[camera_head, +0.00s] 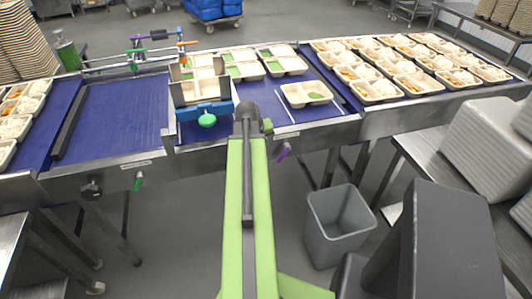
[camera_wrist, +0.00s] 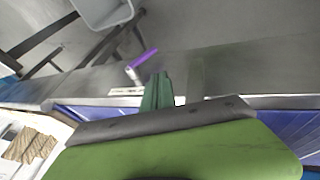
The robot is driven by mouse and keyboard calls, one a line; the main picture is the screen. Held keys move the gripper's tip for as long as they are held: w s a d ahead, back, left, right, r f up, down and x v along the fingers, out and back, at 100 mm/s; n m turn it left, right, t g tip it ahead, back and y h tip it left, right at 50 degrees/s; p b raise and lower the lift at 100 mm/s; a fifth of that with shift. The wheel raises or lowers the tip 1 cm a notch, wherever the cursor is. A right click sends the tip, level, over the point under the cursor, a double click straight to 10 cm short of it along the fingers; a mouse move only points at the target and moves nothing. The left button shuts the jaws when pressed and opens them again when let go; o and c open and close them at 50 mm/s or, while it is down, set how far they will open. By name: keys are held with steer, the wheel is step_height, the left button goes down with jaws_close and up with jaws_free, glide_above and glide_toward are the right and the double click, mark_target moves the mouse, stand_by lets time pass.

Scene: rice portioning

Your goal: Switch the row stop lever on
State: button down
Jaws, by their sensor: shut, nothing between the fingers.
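A small lever with a purple handle (camera_head: 283,151) sits on the conveyor's front side, just right of my gripper (camera_head: 268,126). The purple handle also shows in the wrist view (camera_wrist: 145,57), tilted, just beyond my green fingertips (camera_wrist: 160,80). My gripper is shut and empty; a gap seems to separate it from the handle. Another lever with a green handle (camera_head: 138,181) hangs on the front side further left. The labels are too small to read, so I cannot tell which lever is the row stop.
Filled trays (camera_head: 380,90) stand in rows on the belt's right part. A lone tray (camera_head: 306,94) lies between guide rods behind my gripper. A grey bin (camera_head: 340,224) stands on the floor below. The conveyor's front rail (camera_head: 320,133) runs close to my arm.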

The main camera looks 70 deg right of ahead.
steer(key=b+x, duration=1)
steer(key=x, duration=0.1)
steer(key=shift+w+a+f, duration=0.25)
steer(key=shift+w, duration=0.1)
steer(key=shift+s+d+f+b, duration=0.25)
steer(key=shift+s+d+b, duration=0.1)
steer(key=shift+s, duration=0.15)
steer(key=shift+s+d+f+b, duration=0.25)
steer(key=shift+s+d, duration=0.1)
steer(key=shift+s, duration=0.2)
steer(key=shift+s+d, duration=0.15)
steer(key=shift+s, duration=0.1)
steer(key=shift+s, duration=0.1)
